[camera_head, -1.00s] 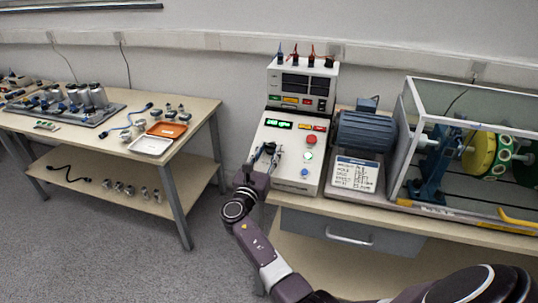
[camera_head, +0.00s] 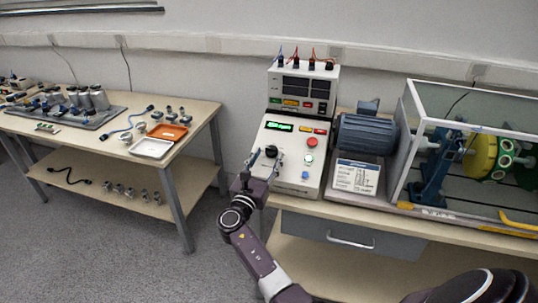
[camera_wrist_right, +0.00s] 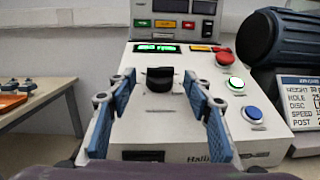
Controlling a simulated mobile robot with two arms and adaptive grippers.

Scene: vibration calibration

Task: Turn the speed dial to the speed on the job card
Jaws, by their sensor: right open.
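The black speed dial (camera_head: 271,151) sits on the sloped face of the white control box (camera_head: 292,182); in the right wrist view the dial (camera_wrist_right: 159,79) stands between and beyond the fingertips. A green lit display (camera_head: 279,126) is above it; its digits are too small to read. The job card (camera_head: 357,177) lies to the right of the box, and part of it shows in the right wrist view (camera_wrist_right: 302,100). My right gripper (camera_head: 265,163) is open and empty, in front of the dial, with blue finger pads apart. My left gripper is not in view.
A red button (camera_head: 311,142), a green button (camera_head: 309,158) and a blue button (camera_head: 305,175) are right of the dial. A motor (camera_head: 366,134) and a glazed guard frame (camera_head: 405,140) stand further right. The left table (camera_head: 200,118) holds trays and parts.

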